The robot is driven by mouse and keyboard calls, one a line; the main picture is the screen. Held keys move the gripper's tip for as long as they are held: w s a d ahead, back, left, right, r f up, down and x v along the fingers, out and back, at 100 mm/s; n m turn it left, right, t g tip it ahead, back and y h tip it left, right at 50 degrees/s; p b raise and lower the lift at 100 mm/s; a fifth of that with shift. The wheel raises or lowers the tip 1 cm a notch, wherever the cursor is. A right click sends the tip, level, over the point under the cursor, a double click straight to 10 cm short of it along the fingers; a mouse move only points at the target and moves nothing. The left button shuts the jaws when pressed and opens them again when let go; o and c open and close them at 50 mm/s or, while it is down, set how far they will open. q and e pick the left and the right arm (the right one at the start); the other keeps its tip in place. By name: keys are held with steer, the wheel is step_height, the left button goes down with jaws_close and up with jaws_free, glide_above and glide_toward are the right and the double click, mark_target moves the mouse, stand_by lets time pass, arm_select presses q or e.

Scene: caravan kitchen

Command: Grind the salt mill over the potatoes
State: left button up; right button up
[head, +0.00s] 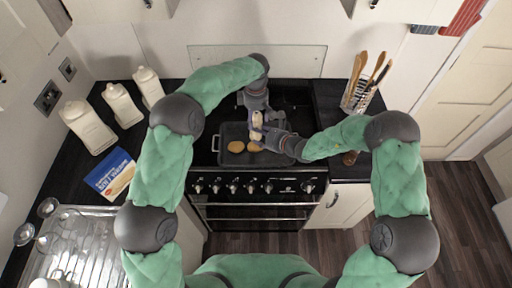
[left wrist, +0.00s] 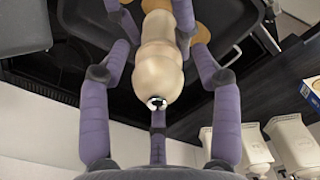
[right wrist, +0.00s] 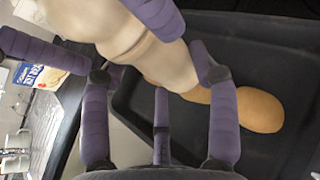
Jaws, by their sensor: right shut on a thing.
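The cream salt mill (head: 257,121) is held over the dark roasting tray (head: 226,157) on the cooker. My right gripper (head: 266,132) is shut on the mill, which crosses the right wrist view (right wrist: 150,45) at a tilt. My left gripper (head: 256,104) is at the mill's far end. In the left wrist view its fingers stand on both sides of the mill (left wrist: 160,65) with small gaps, so it looks open around it. Brown potatoes (head: 236,146) lie in the tray, and one shows in the right wrist view (right wrist: 259,110). Fingers partly hide the mill and potatoes.
Cream canisters (head: 88,127) and a blue-and-white packet (head: 110,173) stand on the left counter.

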stand_by(0.5)
arm_select(q)
steer(key=m, duration=1.2)
steer(key=shift+m, duration=0.3)
steer(key=c, duration=0.9)
